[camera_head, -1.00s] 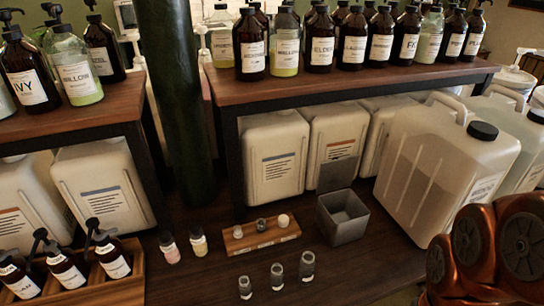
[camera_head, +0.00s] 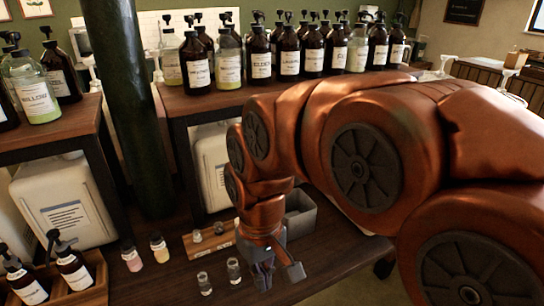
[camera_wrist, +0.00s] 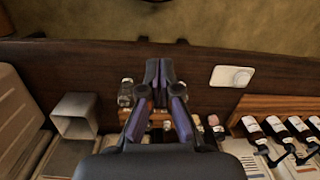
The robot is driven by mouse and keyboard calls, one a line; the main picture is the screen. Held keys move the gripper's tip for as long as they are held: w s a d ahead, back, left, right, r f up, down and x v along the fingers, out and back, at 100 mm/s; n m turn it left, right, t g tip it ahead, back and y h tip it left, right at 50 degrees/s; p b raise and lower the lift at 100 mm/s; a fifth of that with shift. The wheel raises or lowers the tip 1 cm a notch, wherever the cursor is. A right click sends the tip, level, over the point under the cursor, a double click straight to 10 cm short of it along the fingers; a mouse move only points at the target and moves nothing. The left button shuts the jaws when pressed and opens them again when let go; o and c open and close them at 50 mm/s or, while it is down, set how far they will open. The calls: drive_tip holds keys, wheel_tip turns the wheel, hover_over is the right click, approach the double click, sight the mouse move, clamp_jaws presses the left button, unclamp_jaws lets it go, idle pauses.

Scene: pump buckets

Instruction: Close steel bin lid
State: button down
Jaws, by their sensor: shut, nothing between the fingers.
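The steel bin (camera_head: 301,222) is a small square grey box on the lower shelf, right behind my arm in the head view. Its open top shows at the left in the wrist view (camera_wrist: 75,123). My arm hides part of the bin and its raised lid in the head view; the lid's present angle cannot be made out. My gripper (camera_head: 278,277) points down in front of the bin, near the shelf's front. In the wrist view its fingertips (camera_wrist: 159,65) are together and empty, apart from the bin.
Small glass jars (camera_head: 204,283) stand left of my gripper, and another is close by in the wrist view (camera_wrist: 125,92). A wooden sample tray (camera_head: 208,243) lies behind. Large jugs (camera_head: 213,165) stand further back. A dark green post (camera_head: 132,110) rises at left.

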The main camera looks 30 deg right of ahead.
drive_tip(key=w+d+r+t+b, duration=0.15)
drive_tip(key=w+d+r, duration=0.3)
drive_tip(key=w, duration=0.85)
drive_tip(key=w+d+r+t, duration=0.25)
drive_tip(key=w+d, duration=0.35)
drive_tip(key=w, duration=0.6)
drive_tip(key=w+d+m+t, duration=0.1)
drive_tip(key=w+d, duration=0.5)
drive_tip(key=d, duration=0.3)
drive_tip(key=w+d, duration=0.6)
drive_tip(key=d, duration=0.3)
wheel_tip(320, 180, down, 8)
drive_tip(key=p, duration=0.2)
drive_tip(key=shift+s+a+f+h+p, duration=0.2)
drive_tip(key=shift+s+h+p, duration=0.1)
drive_tip(key=shift+h, duration=0.1)
